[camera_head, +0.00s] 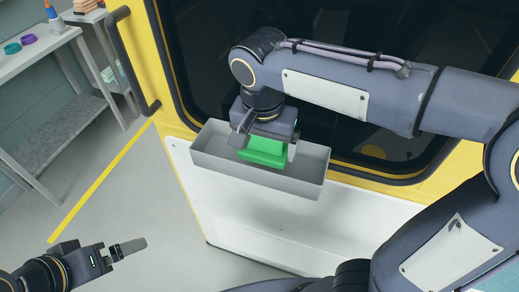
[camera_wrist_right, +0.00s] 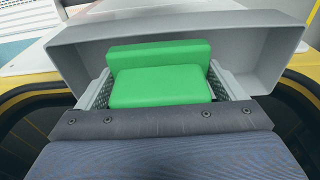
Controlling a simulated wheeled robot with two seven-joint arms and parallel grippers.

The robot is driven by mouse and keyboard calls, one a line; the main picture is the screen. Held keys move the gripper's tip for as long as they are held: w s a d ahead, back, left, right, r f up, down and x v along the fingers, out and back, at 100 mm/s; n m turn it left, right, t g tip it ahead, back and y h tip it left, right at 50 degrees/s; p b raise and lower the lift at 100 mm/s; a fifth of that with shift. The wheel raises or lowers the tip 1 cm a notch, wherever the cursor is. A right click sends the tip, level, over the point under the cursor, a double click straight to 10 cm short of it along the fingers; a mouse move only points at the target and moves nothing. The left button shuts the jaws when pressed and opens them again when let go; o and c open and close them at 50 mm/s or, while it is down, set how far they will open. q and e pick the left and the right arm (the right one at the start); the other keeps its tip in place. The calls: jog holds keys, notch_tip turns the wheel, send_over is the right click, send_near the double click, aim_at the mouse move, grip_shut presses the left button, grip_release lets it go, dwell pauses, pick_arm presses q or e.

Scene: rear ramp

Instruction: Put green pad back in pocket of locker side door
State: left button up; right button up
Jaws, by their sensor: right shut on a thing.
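The green pad (camera_head: 262,152) is held by my right gripper (camera_head: 264,142) inside the grey open-topped pocket (camera_head: 256,175) on the side door (camera_head: 225,215). In the right wrist view the green pad (camera_wrist_right: 160,75) sits between the two textured fingers, and the pocket's wall (camera_wrist_right: 250,50) stands behind and around it. Whether the pad touches the pocket floor cannot be told. My left gripper (camera_head: 130,246) is low at the lower left, away from the door; its fingers overlap in the view, so its opening cannot be judged.
The yellow vehicle body has a dark window (camera_head: 200,60) and a black grab handle (camera_head: 130,60). A grey workbench (camera_head: 40,45) with cups and a bottle stands at the upper left. The floor between bench and door is clear, with a yellow line (camera_head: 100,185).

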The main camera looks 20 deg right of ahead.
aim_at(260, 155)
jog(key=shift+w+a+f, duration=0.1)
jog(key=shift+w+f, duration=0.85)
jog(key=shift+f, duration=0.2)
jog(key=shift+w+f, duration=0.15)
jog(key=shift+f, duration=0.85)
jog(key=shift+w+f, duration=0.15)
jog(key=shift+f, duration=0.8)
jog(key=shift+f, duration=0.1)
jog(key=o, duration=0.7)
jog(key=r, duration=0.8)
jog(key=s+a+r, duration=0.1)
jog(key=r, duration=0.3)
jog(key=shift+s+r, duration=0.1)
